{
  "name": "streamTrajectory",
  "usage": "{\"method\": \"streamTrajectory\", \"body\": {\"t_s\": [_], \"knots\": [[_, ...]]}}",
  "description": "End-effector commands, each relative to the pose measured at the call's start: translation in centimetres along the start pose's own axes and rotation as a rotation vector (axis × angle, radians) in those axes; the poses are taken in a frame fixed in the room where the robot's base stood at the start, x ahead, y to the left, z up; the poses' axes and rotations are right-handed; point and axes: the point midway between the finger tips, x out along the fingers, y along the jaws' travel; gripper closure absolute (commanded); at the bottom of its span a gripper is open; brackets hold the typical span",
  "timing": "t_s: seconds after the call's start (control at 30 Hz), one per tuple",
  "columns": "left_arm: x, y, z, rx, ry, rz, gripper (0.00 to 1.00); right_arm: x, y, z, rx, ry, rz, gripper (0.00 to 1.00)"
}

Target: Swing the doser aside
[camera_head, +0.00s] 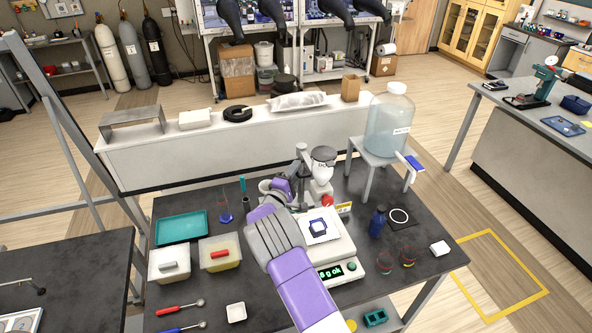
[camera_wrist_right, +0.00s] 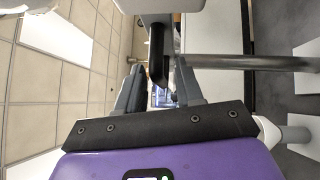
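The doser (camera_head: 322,165), a white unit with a round labelled hopper, stands on its post over the back of the white balance (camera_head: 338,246). My right gripper (camera_head: 282,186) reaches up to the left side of the doser, and its arm covers part of the balance. In the right wrist view a black handle (camera_wrist_right: 157,52) hangs from a grey block (camera_wrist_right: 170,6) between the two dark fingers. The right fingers (camera_wrist_right: 158,80) are apart, with a gap beside the handle. Whether one touches it I cannot tell. My left gripper is not in view.
A water jug (camera_head: 389,125) stands on a grey stand right of the doser. A blue bottle (camera_head: 377,222) and small beakers are right of the balance. A teal tray (camera_head: 181,227), two tubs and spoons lie left. A metal bar (camera_wrist_right: 250,62) runs beside the handle.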

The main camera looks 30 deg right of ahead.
Motion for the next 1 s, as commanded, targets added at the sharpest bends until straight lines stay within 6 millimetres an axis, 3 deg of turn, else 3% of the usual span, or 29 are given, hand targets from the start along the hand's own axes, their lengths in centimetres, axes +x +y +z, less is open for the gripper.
{"method": "streamTrajectory", "body": {"t_s": [0.37, 0.6, 1.0], "knots": [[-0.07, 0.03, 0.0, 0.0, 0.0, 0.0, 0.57, 0.68, -0.06, -0.01, -0.001, 0.001, -0.001, 0.65], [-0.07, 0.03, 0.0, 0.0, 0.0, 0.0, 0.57, 0.67, -0.05, 0.0, -0.001, 0.001, -0.001, 1.0], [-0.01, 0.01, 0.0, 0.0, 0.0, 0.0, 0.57, 0.54, 0.02, -0.21, 0.001, 0.012, 0.001, 1.0]]}}
